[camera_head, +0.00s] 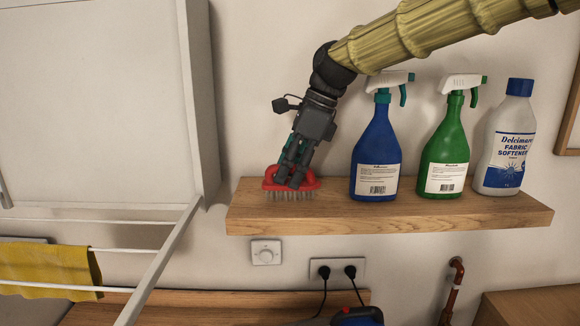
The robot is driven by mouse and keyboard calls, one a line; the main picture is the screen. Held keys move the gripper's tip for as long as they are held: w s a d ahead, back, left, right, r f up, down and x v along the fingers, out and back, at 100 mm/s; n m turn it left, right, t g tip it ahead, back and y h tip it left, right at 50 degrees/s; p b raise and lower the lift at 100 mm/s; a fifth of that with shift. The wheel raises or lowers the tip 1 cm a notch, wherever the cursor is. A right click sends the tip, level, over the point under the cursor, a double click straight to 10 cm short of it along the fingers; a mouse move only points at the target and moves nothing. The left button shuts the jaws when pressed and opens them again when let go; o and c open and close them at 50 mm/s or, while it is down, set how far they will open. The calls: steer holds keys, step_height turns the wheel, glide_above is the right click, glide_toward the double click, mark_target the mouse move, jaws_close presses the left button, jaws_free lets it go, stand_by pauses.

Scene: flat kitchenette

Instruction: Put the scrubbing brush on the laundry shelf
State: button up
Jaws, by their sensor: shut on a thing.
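The scrubbing brush (309,184) has a red body and pale bristles pointing down. My gripper (291,177) reaches down from above and is shut on it; the fingers hide part of its handle. The laundry shelf (400,218) is a wooden wall shelf. The brush is over the shelf's left end, with its bristles at or just above the board; I cannot tell whether they touch.
A blue spray bottle (376,150), a green spray bottle (444,150) and a fabric softener bottle (506,140) stand on the shelf's right part. A drying rack (160,262) with a yellow cloth (45,275) is at left. Plugged sockets (337,268) are below.

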steer(key=shift+w+f, duration=0.1)
steer(key=shift+f, duration=0.3)
steer(key=o, duration=1.1)
steer(key=shift+f, duration=0.1)
steer(key=b+v, duration=0.3)
steer(key=v, duration=0.9)
steer(key=shift+b, duration=0.3)
